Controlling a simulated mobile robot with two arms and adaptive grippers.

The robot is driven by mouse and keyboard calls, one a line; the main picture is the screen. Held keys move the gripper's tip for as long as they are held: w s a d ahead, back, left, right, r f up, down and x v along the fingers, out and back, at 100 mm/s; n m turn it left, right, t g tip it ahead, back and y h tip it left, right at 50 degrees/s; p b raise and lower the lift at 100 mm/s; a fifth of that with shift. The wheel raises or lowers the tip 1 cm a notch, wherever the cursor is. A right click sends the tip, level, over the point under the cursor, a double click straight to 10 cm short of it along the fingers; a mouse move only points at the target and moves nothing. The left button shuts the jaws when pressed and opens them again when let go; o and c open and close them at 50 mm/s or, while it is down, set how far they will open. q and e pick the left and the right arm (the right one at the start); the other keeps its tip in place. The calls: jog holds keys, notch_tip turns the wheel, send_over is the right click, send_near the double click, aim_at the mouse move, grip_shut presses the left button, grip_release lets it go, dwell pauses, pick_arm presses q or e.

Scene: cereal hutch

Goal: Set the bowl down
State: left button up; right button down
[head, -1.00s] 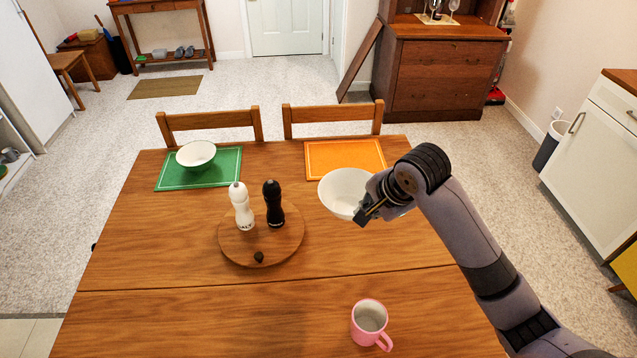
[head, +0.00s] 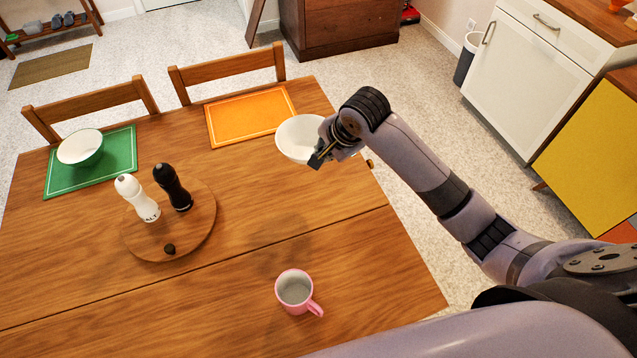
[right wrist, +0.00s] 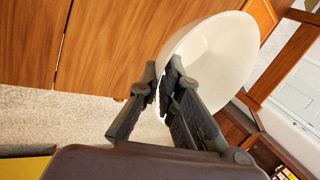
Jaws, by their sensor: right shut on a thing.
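A white bowl (head: 298,137) is held by my right gripper (head: 321,156) near the table's right edge. In the right wrist view the bowl (right wrist: 215,58) is tilted in the picture, and the gripper (right wrist: 165,92) is shut on its rim. The bowl appears to be above the table, in front of the orange placemat (head: 250,117) and to its right. A second white bowl (head: 80,147) stands on the green placemat (head: 112,172) at the left. My left gripper is not in view.
A round wooden board (head: 190,233) holds a white salt mill (head: 138,198) and a black mill (head: 173,187). A pink mug (head: 295,291) stands near the front. Two chairs (head: 228,65) stand behind the table. The orange placemat is empty.

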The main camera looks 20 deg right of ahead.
notch_tip(320, 180, down, 13)
jog(key=shift+r, duration=0.15)
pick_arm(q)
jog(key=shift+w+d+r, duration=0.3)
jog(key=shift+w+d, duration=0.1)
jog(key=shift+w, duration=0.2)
pick_arm(e)
jog(key=shift+w+f, duration=0.1)
jog(key=shift+f, duration=0.2)
jog(key=shift+f, duration=0.1)
jog(key=c, duration=1.8)
grip_release()
jog(key=shift+f, duration=0.1)
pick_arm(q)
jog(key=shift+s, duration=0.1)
pick_arm(e)
jog(key=v, duration=1.2)
